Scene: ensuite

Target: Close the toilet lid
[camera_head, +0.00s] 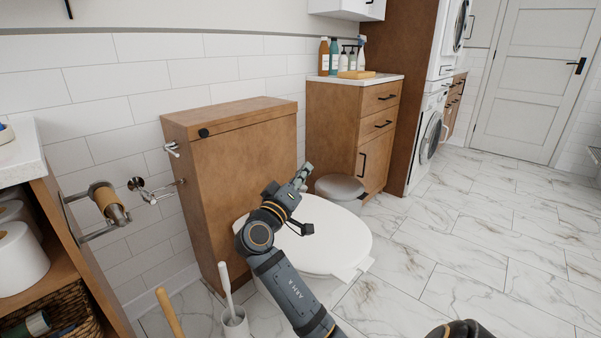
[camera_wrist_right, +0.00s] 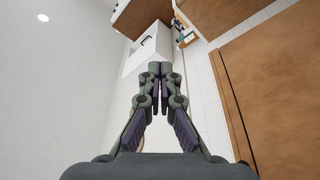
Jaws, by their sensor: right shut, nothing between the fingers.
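The toilet's white lid (camera_head: 335,238) lies flat over the bowl in the head view. No bowl opening shows, but my arm hides part of its left side. Behind it stands the wooden cistern box (camera_head: 235,165). My right gripper (camera_head: 304,172) is above the back of the toilet, in front of the cistern box's right edge. In the right wrist view its fingers (camera_wrist_right: 160,72) are together and empty. I cannot tell whether my arm touches the lid. My left gripper is not in view.
A toilet brush (camera_head: 232,312) and a wooden handle (camera_head: 168,312) stand at the front left. A grey round-topped bin (camera_head: 339,188) is behind the toilet beside a wooden cabinet (camera_head: 335,125). A roll holder (camera_head: 106,205) is at left. The marble floor (camera_head: 470,235) at right is clear.

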